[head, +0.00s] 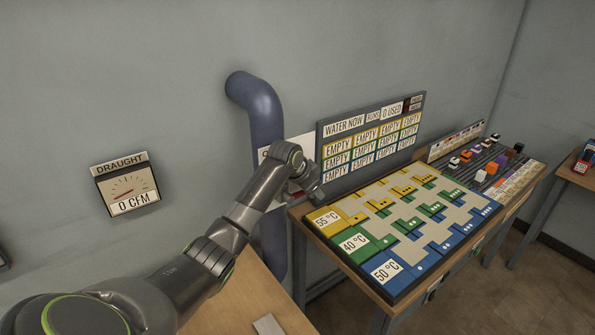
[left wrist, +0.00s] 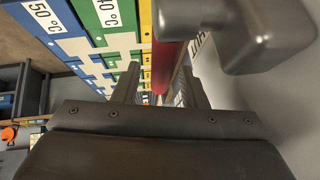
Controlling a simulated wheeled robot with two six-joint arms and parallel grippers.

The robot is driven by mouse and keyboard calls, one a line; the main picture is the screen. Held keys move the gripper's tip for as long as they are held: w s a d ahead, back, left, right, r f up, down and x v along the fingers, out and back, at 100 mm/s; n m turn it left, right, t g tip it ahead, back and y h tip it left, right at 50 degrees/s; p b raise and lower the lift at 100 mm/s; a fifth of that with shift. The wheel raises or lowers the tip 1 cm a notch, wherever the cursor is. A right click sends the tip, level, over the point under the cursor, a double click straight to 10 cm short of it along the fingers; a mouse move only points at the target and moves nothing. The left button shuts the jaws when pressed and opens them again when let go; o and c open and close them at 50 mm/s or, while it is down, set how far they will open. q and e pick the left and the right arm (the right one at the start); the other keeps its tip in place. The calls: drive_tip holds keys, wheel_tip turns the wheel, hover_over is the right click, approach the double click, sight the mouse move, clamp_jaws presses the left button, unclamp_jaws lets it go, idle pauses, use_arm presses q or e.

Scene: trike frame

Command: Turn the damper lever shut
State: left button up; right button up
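My left gripper (head: 309,187) is in front of the wall, just right of the blue pipe (head: 262,110). The left wrist view shows its two fingers (left wrist: 160,88) apart, with a red bar (left wrist: 167,62), probably the lever's handle, in line with the gap between them. I cannot tell whether a finger touches it. A grey metal piece (left wrist: 262,32) is close at the upper right of that view. In the head view my arm hides the lever and part of a white sign (head: 301,143). The draught gauge (head: 126,184) reads 0 CFM. My right gripper is not in view.
A table with a board of yellow, green and blue tiles (head: 410,215) stands right of my gripper, with an upright "WATER NOW" panel (head: 370,130) behind it. Another table with small toy vehicles (head: 480,165) is farther right. A wooden surface (head: 235,300) lies below my arm.

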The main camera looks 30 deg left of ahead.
use_arm(q)
drive_tip(key=b+v, duration=0.3)
drive_tip(key=v, duration=1.1)
drive_tip(key=shift+s+r, duration=0.25)
drive_tip(key=shift+r, duration=0.05)
drive_tip(key=shift+f, duration=0.1)
